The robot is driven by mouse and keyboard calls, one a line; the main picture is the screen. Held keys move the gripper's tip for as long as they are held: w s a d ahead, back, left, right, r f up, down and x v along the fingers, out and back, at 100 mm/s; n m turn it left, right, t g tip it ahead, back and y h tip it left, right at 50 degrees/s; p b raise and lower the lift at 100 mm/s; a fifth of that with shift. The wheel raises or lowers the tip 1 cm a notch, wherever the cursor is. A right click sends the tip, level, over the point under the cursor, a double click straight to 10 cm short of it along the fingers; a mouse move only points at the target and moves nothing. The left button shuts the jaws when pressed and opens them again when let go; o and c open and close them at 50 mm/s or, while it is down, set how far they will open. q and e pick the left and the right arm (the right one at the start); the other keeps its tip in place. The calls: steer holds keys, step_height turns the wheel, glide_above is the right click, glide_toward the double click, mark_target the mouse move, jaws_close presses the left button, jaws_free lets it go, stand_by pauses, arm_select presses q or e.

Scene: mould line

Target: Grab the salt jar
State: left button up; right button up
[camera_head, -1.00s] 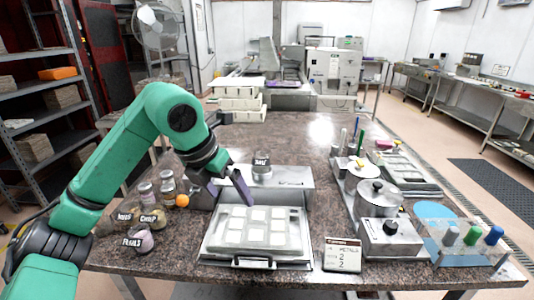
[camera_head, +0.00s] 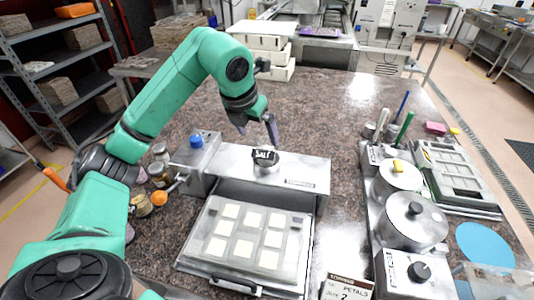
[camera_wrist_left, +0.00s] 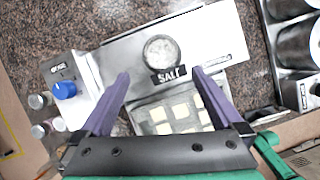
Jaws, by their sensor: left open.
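The salt jar (camera_head: 265,160) stands upright on the flat metal top of the mould machine (camera_head: 305,176), its black "SALT" label facing front. It also shows in the left wrist view (camera_wrist_left: 162,52), seen from above, with the label (camera_wrist_left: 169,75) below its round top. My left gripper (camera_head: 257,125) hangs open and empty just above and behind the jar in the head view. In the left wrist view its two purple fingers (camera_wrist_left: 160,76) are spread apart, with the jar ahead between their tips. My right gripper does not show.
A tray of white squares (camera_head: 245,235) sits in front of the machine. A blue knob (camera_head: 196,141) is on the box left of the jar. Small jars (camera_head: 160,175) stand further left. Steel pots (camera_head: 413,220) stand on the right.

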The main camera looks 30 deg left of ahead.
mark_target(266, 146)
arm_select(q)
steer(key=p+x, duration=0.1)
steer(key=x, duration=0.1)
steer(key=p+x, duration=0.1)
steer(key=x, duration=0.2)
steer(key=w+p+x, duration=0.1)
steer(key=x, duration=0.1)
steer(key=shift+w+d, duration=0.2)
steer(key=shift+d, duration=0.05)
steer(key=shift+f, duration=0.4)
steer(key=c, duration=1.5)
